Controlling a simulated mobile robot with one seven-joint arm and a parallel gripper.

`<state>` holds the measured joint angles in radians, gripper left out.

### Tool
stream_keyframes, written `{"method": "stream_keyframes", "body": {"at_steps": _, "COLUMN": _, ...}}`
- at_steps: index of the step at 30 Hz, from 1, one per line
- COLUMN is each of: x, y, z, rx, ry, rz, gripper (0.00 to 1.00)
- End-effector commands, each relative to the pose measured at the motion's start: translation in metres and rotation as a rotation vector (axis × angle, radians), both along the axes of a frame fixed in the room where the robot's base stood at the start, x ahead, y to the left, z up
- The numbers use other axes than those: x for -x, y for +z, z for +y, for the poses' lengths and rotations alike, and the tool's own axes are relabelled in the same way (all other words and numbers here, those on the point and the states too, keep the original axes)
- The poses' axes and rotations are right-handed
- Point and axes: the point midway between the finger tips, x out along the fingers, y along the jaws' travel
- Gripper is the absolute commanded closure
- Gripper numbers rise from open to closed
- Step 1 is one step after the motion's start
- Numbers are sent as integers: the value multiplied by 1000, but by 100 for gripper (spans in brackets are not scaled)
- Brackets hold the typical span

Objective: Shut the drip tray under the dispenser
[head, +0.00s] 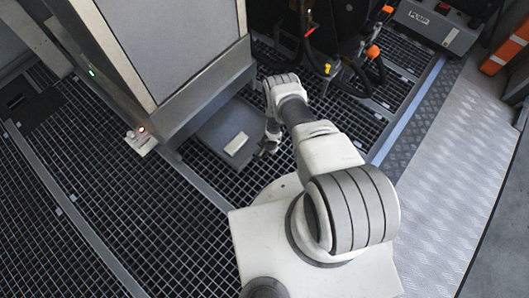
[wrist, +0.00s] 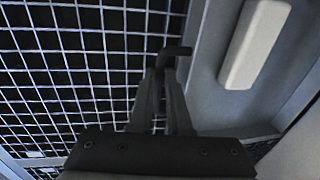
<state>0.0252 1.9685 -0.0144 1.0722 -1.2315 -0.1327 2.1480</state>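The drip tray (head: 213,128) is a flat grey tray that sticks out from the foot of the dispenser (head: 172,42) over the floor grating. A pale block (head: 237,144) lies on its outer part. In the wrist view the tray (wrist: 215,95) and the pale block (wrist: 254,44) show at the right. My gripper (head: 268,148) is low beside the tray's outer end. In the wrist view its fingers (wrist: 163,72) come together at the tips, with a dark bent piece just beyond them. I cannot tell whether this piece is held or whether the gripper touches the tray.
Dark grating (head: 85,190) covers the floor, crossed by metal strips. A small white box with a red light (head: 141,138) stands by the dispenser's corner. Hoses and dark equipment (head: 335,35) stand behind my arm. A metal plate floor (head: 455,160) lies at the right.

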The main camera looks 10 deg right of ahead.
Motion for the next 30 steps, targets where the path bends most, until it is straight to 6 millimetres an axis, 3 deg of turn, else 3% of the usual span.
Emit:
{"method": "stream_keyframes", "body": {"at_steps": 2, "x": 0, "y": 0, "z": 0, "rx": 0, "ry": 0, "rz": 0, "gripper": 100}}
{"method": "stream_keyframes", "body": {"at_steps": 30, "x": 0, "y": 0, "z": 0, "rx": 0, "ry": 0, "rz": 0, "gripper": 100}}
